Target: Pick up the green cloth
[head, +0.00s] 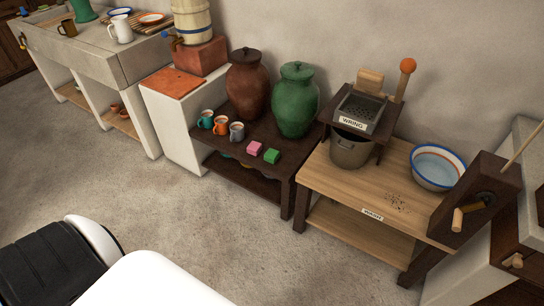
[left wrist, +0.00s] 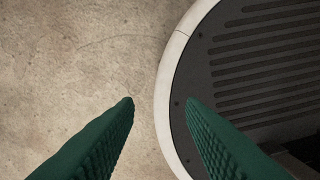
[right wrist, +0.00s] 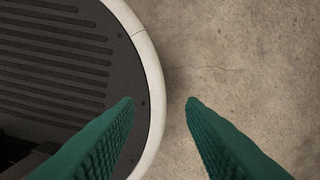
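A small green block-like thing (head: 271,156), which may be the folded green cloth, lies on the dark wooden low table (head: 262,172) in the head view. A similar pink one (head: 254,148) lies just left of it. Neither shows in the wrist views. My left gripper (left wrist: 160,102) is open and empty over the floor and the edge of my base. My right gripper (right wrist: 160,102) is open and empty, also over the floor and my base. Neither gripper is in the head view.
Several mugs (head: 221,125), a brown jar (head: 248,85) and a green jar (head: 296,100) stand on the dark table. Right of it is a wooden table (head: 345,190) with a metal pot (head: 349,150) and a basin (head: 437,166). The floor (head: 195,215) in front is clear.

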